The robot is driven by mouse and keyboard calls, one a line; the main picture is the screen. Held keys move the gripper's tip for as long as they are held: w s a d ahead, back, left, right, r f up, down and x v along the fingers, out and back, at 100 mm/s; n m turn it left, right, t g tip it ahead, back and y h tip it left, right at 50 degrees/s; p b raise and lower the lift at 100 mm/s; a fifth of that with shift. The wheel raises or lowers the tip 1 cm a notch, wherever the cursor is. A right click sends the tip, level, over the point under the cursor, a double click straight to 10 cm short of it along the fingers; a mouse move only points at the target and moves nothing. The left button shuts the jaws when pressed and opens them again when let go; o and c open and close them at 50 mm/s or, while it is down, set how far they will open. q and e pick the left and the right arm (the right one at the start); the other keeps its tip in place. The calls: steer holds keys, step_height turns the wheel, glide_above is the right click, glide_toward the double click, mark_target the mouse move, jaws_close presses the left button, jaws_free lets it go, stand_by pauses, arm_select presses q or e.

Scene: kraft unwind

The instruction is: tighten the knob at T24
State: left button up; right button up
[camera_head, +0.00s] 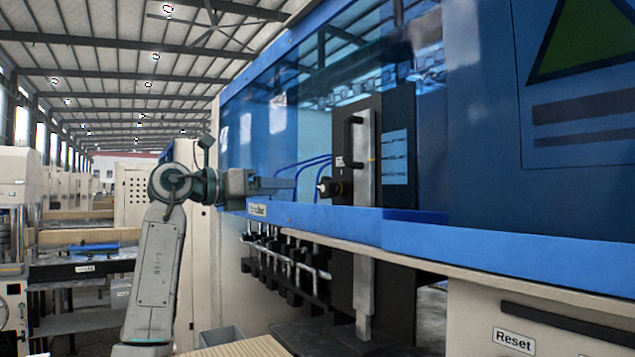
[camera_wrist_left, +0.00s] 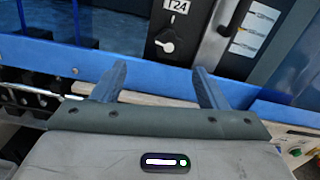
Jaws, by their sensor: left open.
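The T24 label (camera_wrist_left: 177,5) is at the top of the left wrist view, on a dark panel. Below it is the knob (camera_wrist_left: 166,44), round and dark with a white pointer. In the head view the knob (camera_head: 331,187) sticks out to the left from the dark unit beside a metal bar. My left gripper (camera_wrist_left: 160,82) is open and empty, its two fingers apart and pointing toward the panel. The knob lies beyond the fingertips, roughly between their lines. In the head view the left gripper (camera_head: 293,183) is just left of the knob; a small gap shows.
A blue rail (camera_head: 300,216) runs under the knob's panel. A vertical metal bar (camera_head: 364,155) with a black handle (camera_head: 353,133) stands right of the knob. Blue hoses (camera_head: 290,175) curve behind the gripper. Several rods and black blocks hang below the rail.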

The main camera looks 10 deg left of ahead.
arm_select(q)
steer(key=p, duration=0.3)
glide_toward(323, 185)
steer(key=w+d+r, duration=0.1)
steer(key=d, duration=0.2)
steer(key=w, duration=0.1)
steer(key=w+d+p, duration=0.1)
steer(key=w, duration=0.1)
steer(key=shift+d+f, duration=0.2)
steer(key=shift+d, duration=0.1)
steer(key=shift+w+d+f+p, duration=0.15)
steer(key=shift+w+d+p, duration=0.1)
steer(key=shift+w+p, duration=0.25)
steer(key=shift+w+d+f+p, duration=0.1)
steer(key=shift+w+d+p, duration=0.2)
steer(key=shift+w, duration=0.35)
steer(key=shift+w+d, duration=0.15)
steer(key=shift+d, duration=0.25)
steer(key=c, duration=1)
arm_select(e)
step_height(323, 185, up, 6)
steer(key=s+d, duration=0.1)
steer(key=shift+s, duration=0.35)
